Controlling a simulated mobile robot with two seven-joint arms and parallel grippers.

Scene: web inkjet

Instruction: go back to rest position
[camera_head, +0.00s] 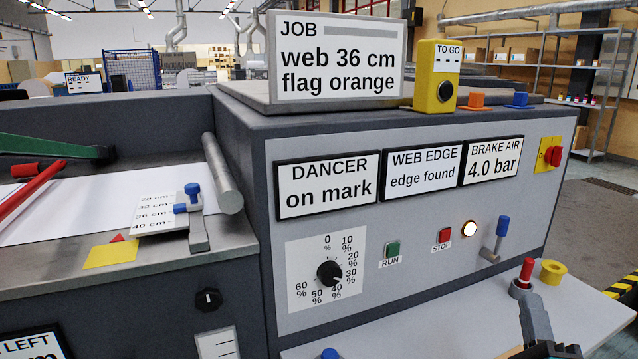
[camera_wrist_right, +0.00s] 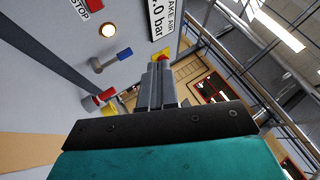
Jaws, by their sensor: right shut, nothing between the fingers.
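My right gripper (camera_head: 533,305) is at the lower right of the head view, above the light shelf in front of the machine panel. Its fingers are shut and empty. In the right wrist view the closed fingers (camera_wrist_right: 157,85) point away over the dark gripper body, with nothing held. A red-topped knob (camera_head: 525,272) stands just behind the fingers in the head view, and a yellow ring (camera_head: 552,272) is beside it. I cannot tell the exact gap to the knob. My left gripper is not in view.
The grey panel (camera_head: 420,280) carries a dial (camera_head: 330,273), a green RUN button (camera_head: 393,249), a red STOP button (camera_head: 445,235), a lit lamp (camera_head: 469,229) and a blue-tipped lever (camera_head: 502,226). A red rotary switch (camera_head: 554,156) is at right. Open floor (camera_head: 600,225) lies beyond.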

